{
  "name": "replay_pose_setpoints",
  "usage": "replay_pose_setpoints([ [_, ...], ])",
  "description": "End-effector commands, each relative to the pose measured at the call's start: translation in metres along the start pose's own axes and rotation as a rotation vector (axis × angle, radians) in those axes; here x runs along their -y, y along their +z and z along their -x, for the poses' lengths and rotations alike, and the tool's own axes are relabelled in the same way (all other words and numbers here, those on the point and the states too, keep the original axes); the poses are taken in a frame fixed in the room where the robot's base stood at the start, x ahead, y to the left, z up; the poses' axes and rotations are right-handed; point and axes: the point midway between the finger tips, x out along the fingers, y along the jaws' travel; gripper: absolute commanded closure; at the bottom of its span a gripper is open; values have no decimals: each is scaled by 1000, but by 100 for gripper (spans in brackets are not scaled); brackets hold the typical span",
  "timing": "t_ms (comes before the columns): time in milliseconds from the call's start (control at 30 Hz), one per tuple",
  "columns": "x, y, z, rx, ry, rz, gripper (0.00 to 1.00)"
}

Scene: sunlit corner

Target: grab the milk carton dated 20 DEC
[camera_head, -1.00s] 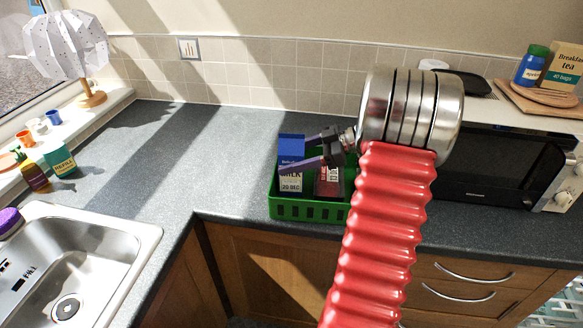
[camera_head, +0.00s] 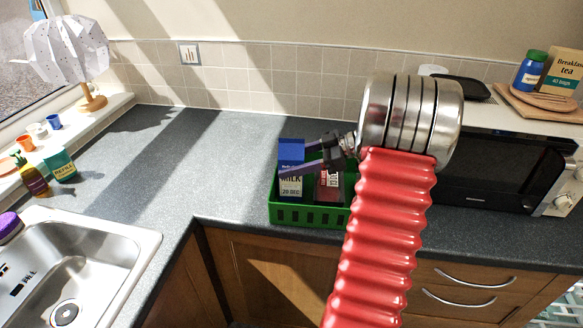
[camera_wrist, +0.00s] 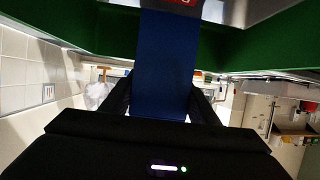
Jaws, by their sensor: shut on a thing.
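The milk carton (camera_head: 291,186), blue with a white label reading "MILK 20 DEC", stands in the green crate (camera_head: 310,214) on the counter. My gripper (camera_head: 303,172) reaches in from the right, its fingers at the carton's sides. In the wrist view the blue carton (camera_wrist: 162,65) lies between the two dark fingers, and my gripper (camera_wrist: 160,100) is shut on it. The carton's base is hidden by the crate's front wall. A dark red-brown carton (camera_head: 329,186) stands beside it in the crate, partly behind my arm.
The sink (camera_head: 75,262) is at the left. The black microwave (camera_head: 500,170) stands right of my arm. A lamp (camera_head: 68,50) and small cups are on the window ledge. The counter (camera_head: 180,160) left of the crate is clear.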

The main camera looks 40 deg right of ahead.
Motion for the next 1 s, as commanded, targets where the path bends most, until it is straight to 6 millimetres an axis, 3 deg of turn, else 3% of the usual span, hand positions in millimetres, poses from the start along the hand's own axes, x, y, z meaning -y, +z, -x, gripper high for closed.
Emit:
replay_pose_setpoints([
  [267,0,-23,9,-1,0,6,90],
  [700,0,-85,35,-1,0,5,90],
  [1000,0,-94,38,-1,0,2,90],
])
